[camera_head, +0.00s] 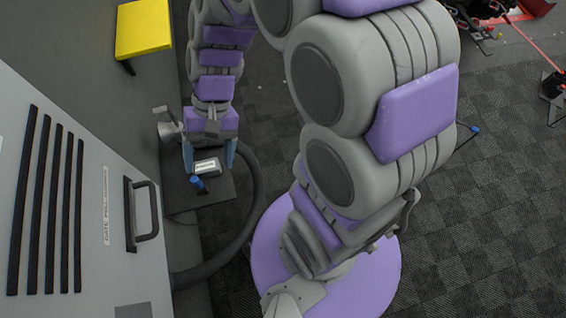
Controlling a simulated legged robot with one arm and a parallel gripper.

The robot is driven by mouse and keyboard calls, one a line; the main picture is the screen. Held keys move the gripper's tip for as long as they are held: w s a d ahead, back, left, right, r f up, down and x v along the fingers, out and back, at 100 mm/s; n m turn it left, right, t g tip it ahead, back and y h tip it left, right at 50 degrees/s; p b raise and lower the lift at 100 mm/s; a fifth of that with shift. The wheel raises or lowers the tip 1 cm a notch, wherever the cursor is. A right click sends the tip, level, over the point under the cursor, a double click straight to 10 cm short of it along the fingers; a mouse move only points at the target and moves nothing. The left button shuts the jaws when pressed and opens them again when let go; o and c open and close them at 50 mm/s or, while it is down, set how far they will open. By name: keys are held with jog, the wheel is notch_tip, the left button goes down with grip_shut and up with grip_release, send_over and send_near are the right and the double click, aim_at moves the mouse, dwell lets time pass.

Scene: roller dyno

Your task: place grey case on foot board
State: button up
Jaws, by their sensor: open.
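My gripper (209,158) points down at the left of the head view, its two blue fingers apart. A small grey case (207,168) with a pale label lies between and just below the fingers. It appears to rest on the dark, flat foot board (221,189), near the board's far edge. The fingers straddle the case, and I see no clear grip on it. Whether a finger touches its sides cannot be told. The underside of the case is hidden.
A blue-capped object (198,184) is on the board beside the case. A thick black hose (249,215) curves around the board's right. A grey cabinet (85,190) with a handle (146,212) fills the left. A yellow pad (143,27) is at the upper left.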

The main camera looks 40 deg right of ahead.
jog(key=s+d+r+n+t+h, duration=0.2)
jog(key=s+d+r+h, duration=0.2)
jog(key=s+d, duration=0.5)
jog(key=s+h, duration=0.1)
jog(key=s, duration=0.1)
jog(key=shift+s, duration=0.3)
jog(key=shift+s+d+r+n+h, duration=0.1)
jog(key=shift+s+d+n+h, duration=0.25)
jog(key=shift+d, duration=0.25)
jog(key=shift+c, duration=0.4)
